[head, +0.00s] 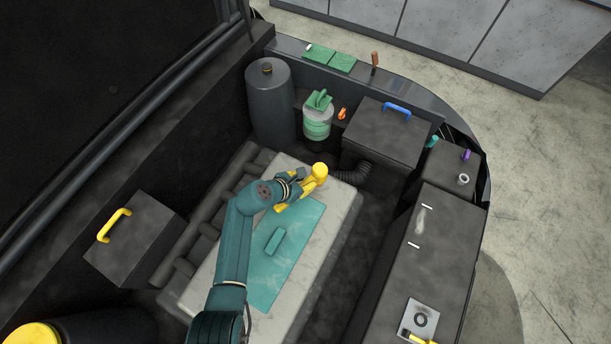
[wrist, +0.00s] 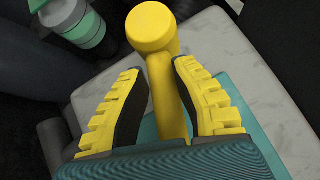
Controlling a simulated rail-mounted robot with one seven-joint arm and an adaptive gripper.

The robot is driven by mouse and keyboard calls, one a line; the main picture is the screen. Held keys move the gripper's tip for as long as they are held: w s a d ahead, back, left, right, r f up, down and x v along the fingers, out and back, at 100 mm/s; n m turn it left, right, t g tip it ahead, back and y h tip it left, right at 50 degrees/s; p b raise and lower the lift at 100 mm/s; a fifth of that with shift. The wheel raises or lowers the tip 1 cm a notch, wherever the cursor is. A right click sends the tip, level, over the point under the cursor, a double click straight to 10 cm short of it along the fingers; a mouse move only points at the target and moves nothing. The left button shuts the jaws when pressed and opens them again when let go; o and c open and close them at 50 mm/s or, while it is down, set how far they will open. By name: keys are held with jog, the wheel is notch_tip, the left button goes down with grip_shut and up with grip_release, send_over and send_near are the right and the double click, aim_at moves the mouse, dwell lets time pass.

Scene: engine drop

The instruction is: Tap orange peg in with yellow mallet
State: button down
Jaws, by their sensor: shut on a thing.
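My gripper (wrist: 157,72) is shut on the handle of the yellow mallet (wrist: 152,27), with a yellow-ridged finger on each side. The mallet's round head points away, beyond the fingertips. In the head view the mallet head (head: 320,170) is above the far end of the pale engine block, left of a corrugated hose. A small bright orange peg (head: 342,114) stands farther back, between the green-banded canister and a dark box, apart from the mallet. Its lower end is too small to make out. The peg is not seen in the wrist view.
A green-banded canister (head: 317,122) and tall dark cylinder (head: 270,105) stand behind the mallet. A dark box with a blue handle (head: 397,110) is to the right. A teal cover (head: 285,255) lies on the block (head: 343,205). A brown-orange upright piece (head: 375,62) stands on the back rim.

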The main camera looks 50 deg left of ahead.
jog(key=shift+r+p, duration=0.5)
jog(key=shift+r, duration=0.4)
jog(key=shift+r+p, duration=0.25)
jog(key=shift+p, duration=0.15)
jog(key=shift+a+f, duration=0.1)
notch_tip(320, 180, down, 4)
jog(key=b, duration=0.3)
jog(key=shift+w, duration=0.1)
jog(key=shift+r, duration=0.3)
jog(key=shift+r+p, duration=0.9)
jog(key=shift+p, duration=0.25)
